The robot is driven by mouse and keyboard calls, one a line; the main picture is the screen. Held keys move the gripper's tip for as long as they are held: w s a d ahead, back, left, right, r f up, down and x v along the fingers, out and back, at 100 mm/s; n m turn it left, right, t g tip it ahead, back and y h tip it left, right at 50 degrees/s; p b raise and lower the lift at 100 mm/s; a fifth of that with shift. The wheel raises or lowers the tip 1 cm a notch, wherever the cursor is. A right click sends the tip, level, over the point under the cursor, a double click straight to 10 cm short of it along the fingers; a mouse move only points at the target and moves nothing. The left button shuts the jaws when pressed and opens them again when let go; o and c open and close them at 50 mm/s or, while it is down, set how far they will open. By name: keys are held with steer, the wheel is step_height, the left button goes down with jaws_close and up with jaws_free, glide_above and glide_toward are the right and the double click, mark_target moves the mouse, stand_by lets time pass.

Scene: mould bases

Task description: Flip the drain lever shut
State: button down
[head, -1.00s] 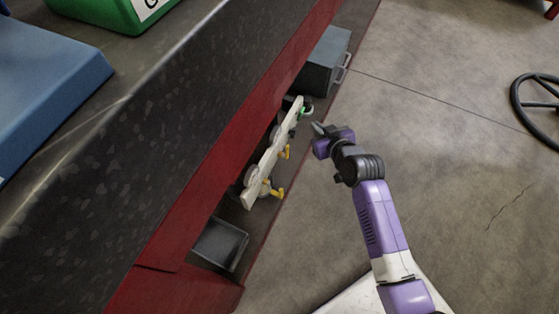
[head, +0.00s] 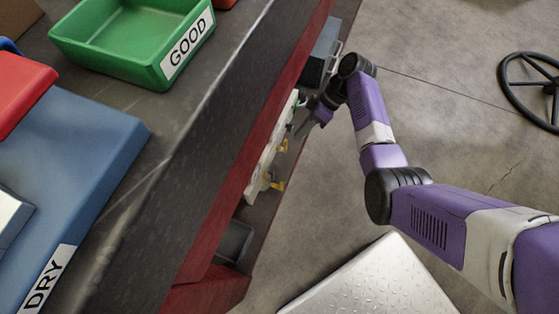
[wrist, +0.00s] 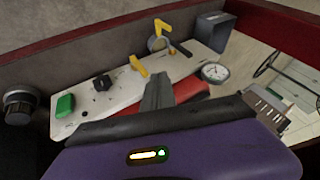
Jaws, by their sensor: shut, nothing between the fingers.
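A white control panel (head: 264,157) sits in the recess under the bench edge; it also shows in the wrist view (wrist: 95,105). It carries two yellow levers. One lever (wrist: 138,66) stands near the panel's middle and the other (wrist: 162,28) is farther off, by a round fitting. In the head view they are the upper lever (head: 282,146) and lower lever (head: 277,185). I cannot read which is the drain lever. My gripper (head: 303,129) is shut and empty at the panel's upper end. In the wrist view its fingertips (wrist: 157,78) appear close beside the nearer lever; contact cannot be told.
A grey bin (head: 235,241) lies below the panel, a grey box (head: 321,55) above. The red bench edge (head: 215,205) overhangs closely. Open floor (head: 430,110) lies right.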

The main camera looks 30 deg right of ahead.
steer(key=shift+s+a+n, duration=0.1)
steer(key=shift+s+n, duration=0.15)
steer(key=shift+n, duration=0.05)
steer(key=s+a+f+b, duration=0.2)
steer(key=a+f+b, duration=0.1)
steer(key=a+f, duration=0.5)
steer(key=shift+a+b, duration=0.35)
steer(key=shift+a, duration=0.3)
